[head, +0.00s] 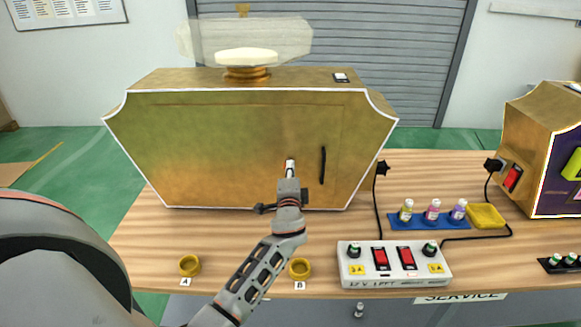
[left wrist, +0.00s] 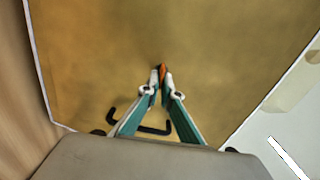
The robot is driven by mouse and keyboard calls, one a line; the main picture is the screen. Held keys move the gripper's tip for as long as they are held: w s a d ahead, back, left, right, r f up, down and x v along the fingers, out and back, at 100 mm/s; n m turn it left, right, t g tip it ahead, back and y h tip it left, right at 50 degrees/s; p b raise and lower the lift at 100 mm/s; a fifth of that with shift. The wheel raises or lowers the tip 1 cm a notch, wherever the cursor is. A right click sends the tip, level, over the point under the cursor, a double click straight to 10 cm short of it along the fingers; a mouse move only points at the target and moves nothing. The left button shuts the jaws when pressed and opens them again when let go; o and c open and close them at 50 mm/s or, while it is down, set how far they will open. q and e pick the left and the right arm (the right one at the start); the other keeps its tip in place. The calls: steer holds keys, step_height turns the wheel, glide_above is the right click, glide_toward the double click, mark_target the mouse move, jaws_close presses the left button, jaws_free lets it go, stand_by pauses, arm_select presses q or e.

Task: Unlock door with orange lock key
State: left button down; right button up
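The golden perfume machine (head: 200,150) stands on the wooden table, its flat front door facing me. A black bar handle (head: 322,165) is on the right part of the door; it also shows in the left wrist view (left wrist: 155,130). My left gripper (head: 290,165) is in front of the door, left of the handle, fingertips pointing at it. In the left wrist view its fingers are closed together on a small orange piece, seemingly the orange key (left wrist: 163,69). The lock is hidden behind the gripper, and I cannot tell if the key touches it. My right gripper is not in view.
A white power strip (head: 395,270) with red switches stands at the front right. Behind it, a blue tray (head: 400,222) holds small bottles. Yellow rings (head: 189,265) lie near the front edge. A second machine (head: 530,130) stands at right.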

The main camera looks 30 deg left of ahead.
arm_select(q)
steer(key=shift+m, duration=0.5)
steer(key=c, duration=2.3)
jaws_free()
steer(key=v, duration=1.2)
steer(key=shift+f, duration=0.1)
